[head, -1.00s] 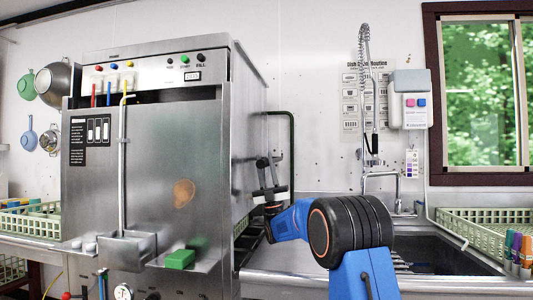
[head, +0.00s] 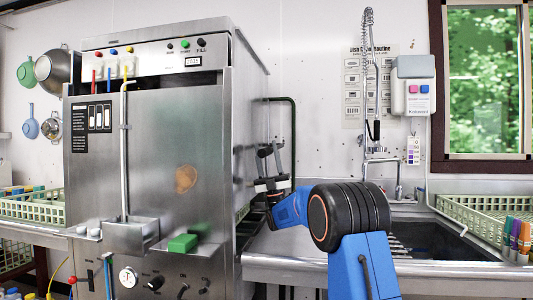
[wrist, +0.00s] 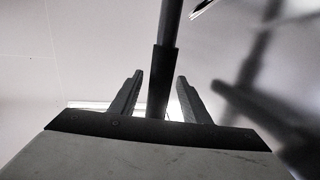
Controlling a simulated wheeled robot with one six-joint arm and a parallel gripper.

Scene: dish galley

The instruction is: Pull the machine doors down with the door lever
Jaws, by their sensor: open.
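The steel dish machine (head: 150,170) fills the left of the head view, with its broad front door panel facing me. The dark door lever (head: 294,125) bends out from the machine's right side and runs down behind my gripper (head: 270,156). In the wrist view a dark bar with a thicker sleeve (wrist: 160,85), seemingly the lever, stands between the two fingers of my gripper (wrist: 156,92). The fingers are open, with gaps visible on both sides of the bar. Whether the bar lies fully between them in depth is unclear.
A sink (head: 430,240) with a spray hose (head: 369,70) lies to the right of my arm. A green rack (head: 470,212) stands at the far right. A green block (head: 183,243) sits on the machine's front ledge. A wall dispenser (head: 414,90) hangs above the sink.

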